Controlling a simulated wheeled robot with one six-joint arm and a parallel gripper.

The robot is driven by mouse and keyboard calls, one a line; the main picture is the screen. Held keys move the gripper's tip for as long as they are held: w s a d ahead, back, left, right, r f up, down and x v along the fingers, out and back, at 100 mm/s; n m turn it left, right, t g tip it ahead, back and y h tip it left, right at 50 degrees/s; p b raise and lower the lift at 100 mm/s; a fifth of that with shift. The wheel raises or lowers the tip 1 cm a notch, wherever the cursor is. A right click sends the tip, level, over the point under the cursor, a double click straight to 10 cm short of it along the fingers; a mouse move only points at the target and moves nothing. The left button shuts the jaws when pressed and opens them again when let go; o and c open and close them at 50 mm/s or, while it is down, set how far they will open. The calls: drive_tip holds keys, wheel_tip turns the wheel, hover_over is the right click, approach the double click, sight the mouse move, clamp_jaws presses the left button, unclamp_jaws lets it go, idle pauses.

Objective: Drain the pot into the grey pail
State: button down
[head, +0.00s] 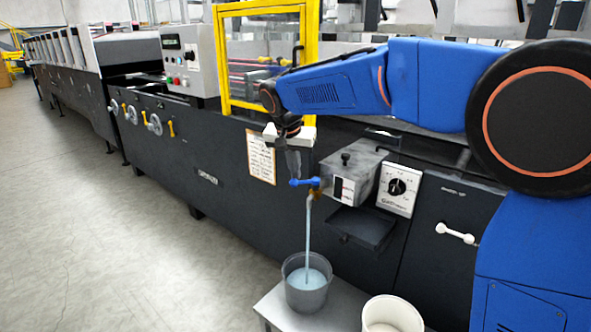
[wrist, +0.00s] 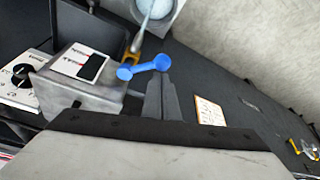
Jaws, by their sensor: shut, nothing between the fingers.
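The glue pot (head: 351,175) is a grey metal box with a black knob on its lid, mounted on the dark machine front. Its tap has a blue lever (head: 303,182), which also shows in the wrist view (wrist: 144,67). A pale stream (head: 308,240) runs from the brass spout down into the grey pail (head: 307,296), which holds some pale liquid. The pail's rim shows at the top of the wrist view (wrist: 174,14). My gripper (head: 294,173) is shut and empty, its fingertips close to the blue lever; I cannot tell if they touch it.
The grey pail stands on a low grey stand (head: 270,304), with a white bucket (head: 392,314) to its right. A dark tray (head: 362,228) juts out below the pot. A dial panel (head: 398,190) is right of the pot. Open floor lies to the left.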

drive_tip(key=shift+s+n, duration=0.3)
drive_tip(key=shift+n, duration=0.3)
drive_tip(key=shift+s+d+n+y, duration=0.1)
drive_tip(key=shift+s+n+y, duration=0.35)
drive_tip(key=shift+n, duration=0.35)
drive_tip(key=shift+s+d+n+y, duration=0.1)
drive_tip(key=shift+s+n+y, duration=0.3)
drive_tip(key=shift+n, duration=0.4)
drive_tip(key=shift+s+d, duration=0.25)
drive_tip(key=shift+s, duration=0.4)
drive_tip(key=shift+s+d, duration=0.1)
